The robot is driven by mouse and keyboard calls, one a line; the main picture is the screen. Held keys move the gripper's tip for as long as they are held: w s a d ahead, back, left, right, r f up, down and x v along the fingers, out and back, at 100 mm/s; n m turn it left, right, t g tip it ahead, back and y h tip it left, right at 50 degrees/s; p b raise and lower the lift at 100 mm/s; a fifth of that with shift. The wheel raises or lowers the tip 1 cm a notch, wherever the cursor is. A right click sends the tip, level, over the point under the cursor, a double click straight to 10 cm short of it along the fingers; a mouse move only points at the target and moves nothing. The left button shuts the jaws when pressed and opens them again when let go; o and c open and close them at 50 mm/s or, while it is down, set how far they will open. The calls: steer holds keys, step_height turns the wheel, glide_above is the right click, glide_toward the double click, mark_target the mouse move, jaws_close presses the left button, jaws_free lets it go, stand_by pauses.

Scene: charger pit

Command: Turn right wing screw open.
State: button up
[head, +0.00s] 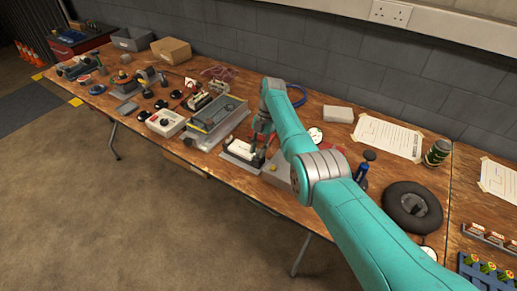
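My gripper (260,143) points down at the workbench, over a white and grey unit on a flat plate (236,154) near the bench's front edge. The gripper is dark and small in this view, and my teal arm covers the area to its right. I cannot make out whether the fingers are apart or closed, or whether they touch the unit. No wing screw can be told apart at this size; the right one may be hidden by the gripper or arm.
The wooden bench (140,92) runs along a grey block wall. A grey-green case (214,120) stands just left of the gripper. A black wheel (412,206) and a green can (437,152) are at right.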

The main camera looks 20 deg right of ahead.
steer(key=v, duration=1.2)
steer(key=shift+s+d, duration=0.1)
